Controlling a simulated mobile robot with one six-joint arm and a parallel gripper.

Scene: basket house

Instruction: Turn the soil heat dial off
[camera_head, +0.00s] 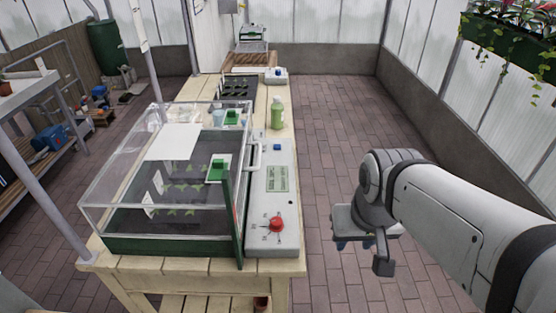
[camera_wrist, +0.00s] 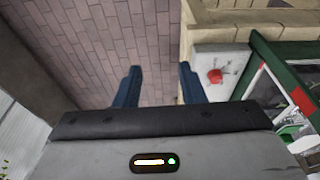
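The soil heat dial (camera_head: 276,224) is a red knob on the near end of a pale grey control panel (camera_head: 288,187), with small marks around it. The panel lies on the wooden bench along the right side of the glass propagator. In the head view my arm's end hangs right of the bench, apart from the dial.
The glass propagator (camera_head: 107,180) with a green base and seedlings stands left of the panel. A green bottle (camera_head: 277,113) and a blue button (camera_head: 277,147) are farther back. The brick floor (camera_head: 340,130) right of the bench is clear.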

